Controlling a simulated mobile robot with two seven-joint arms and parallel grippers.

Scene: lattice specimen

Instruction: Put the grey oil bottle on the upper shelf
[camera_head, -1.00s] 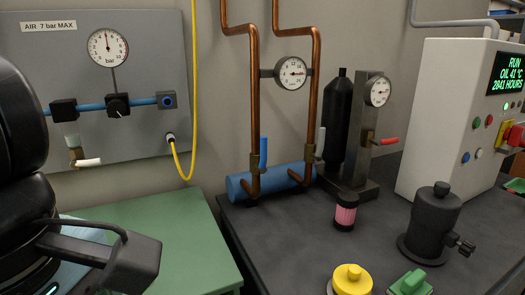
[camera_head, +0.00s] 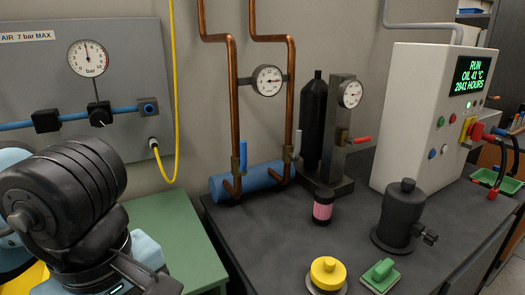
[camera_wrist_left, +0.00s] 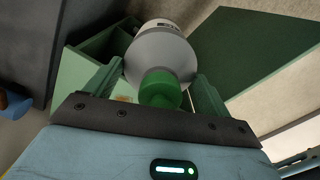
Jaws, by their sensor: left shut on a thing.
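The grey oil bottle (camera_wrist_left: 160,52) shows in the left wrist view, with a rounded grey body and a green cap (camera_wrist_left: 160,88) turned towards the camera. My left gripper (camera_wrist_left: 158,75) is shut on it, with a green finger on each side. In the head view my left arm fills the lower left, and the bottle cannot be made out there. The upper shelf cannot be told for certain in either view. My right gripper is not in view.
A green-topped table (camera_head: 172,232) stands beside a dark bench (camera_head: 270,240). The bench holds copper pipes (camera_head: 291,100), a black cylinder (camera_head: 312,120), a dark pump (camera_head: 400,215), a yellow knob (camera_head: 328,270) and a control box (camera_head: 415,130). Green panels (camera_wrist_left: 255,50) show near the bottle.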

